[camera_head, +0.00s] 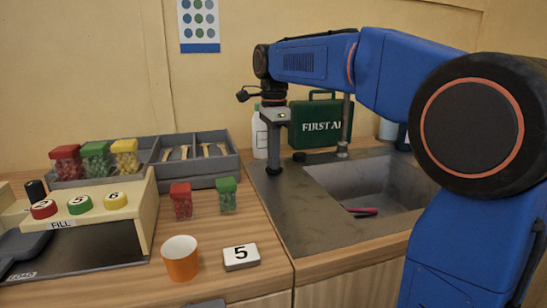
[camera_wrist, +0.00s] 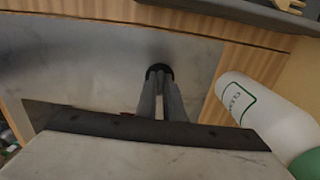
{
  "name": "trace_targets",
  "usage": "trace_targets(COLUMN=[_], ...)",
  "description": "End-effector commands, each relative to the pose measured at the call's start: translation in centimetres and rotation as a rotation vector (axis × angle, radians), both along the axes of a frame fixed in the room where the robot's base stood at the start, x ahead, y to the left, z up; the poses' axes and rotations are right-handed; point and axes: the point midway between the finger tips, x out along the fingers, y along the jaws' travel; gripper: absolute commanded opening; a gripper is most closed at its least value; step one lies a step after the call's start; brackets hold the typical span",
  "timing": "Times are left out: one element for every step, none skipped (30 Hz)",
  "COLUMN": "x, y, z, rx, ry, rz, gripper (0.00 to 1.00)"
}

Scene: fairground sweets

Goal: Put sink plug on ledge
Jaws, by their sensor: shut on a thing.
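My gripper (camera_head: 274,160) points down over the grey metal ledge (camera_head: 300,205) left of the sink basin (camera_head: 370,185). It is shut on the sink plug, a small black round piece (camera_wrist: 158,71) at the fingertips in the wrist view. In the head view the plug is a dark spot (camera_head: 274,171) at the fingertips, low over the ledge's back left part. I cannot tell whether it touches the metal. The fingers hide part of the plug. The ledge also fills much of the wrist view (camera_wrist: 90,60).
A white bottle (camera_head: 260,135) stands close behind my gripper. A green first-aid box (camera_head: 316,122) and a small black round object (camera_head: 299,157) are near the tap (camera_head: 343,140). A red object (camera_head: 361,211) lies in the basin. The ledge's front is clear.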

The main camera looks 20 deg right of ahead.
Motion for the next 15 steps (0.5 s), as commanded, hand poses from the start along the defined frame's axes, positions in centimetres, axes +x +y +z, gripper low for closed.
trace_targets(x=[-0.01,-0.01,-0.01,0.0,0.0,0.0,0.0,0.0,0.0,0.0,0.0,0.0,0.0,0.0,0.01], y=[0.0,0.0,0.0,0.0,0.0,0.0,0.0,0.0,0.0,0.0,0.0,0.0,0.0,0.0,0.0], z=[-0.15,-0.23,-0.24,-0.23,-0.22,-0.22,-0.22,-0.22,-0.22,-0.22,-0.21,-0.21,-0.2,-0.15,-0.04], rx=[0.0,0.0,0.0,0.0,0.0,0.0,0.0,0.0,0.0,0.0,0.0,0.0,0.0,0.0,0.0], ry=[0.001,0.001,0.0,0.0,0.0,0.0,0.0,0.0,0.0,0.0,0.0,0.0,0.0,0.0,0.0], rz=[0.0,0.0,0.0,0.0,0.0,0.0,0.0,0.0,0.0,0.0,0.0,0.0,0.0,0.0,0.0], gripper=[0.0,0.0,0.12,0.2,0.27,0.27,0.27,0.27,0.27,0.27,0.27,0.27,0.27,0.27,0.27])
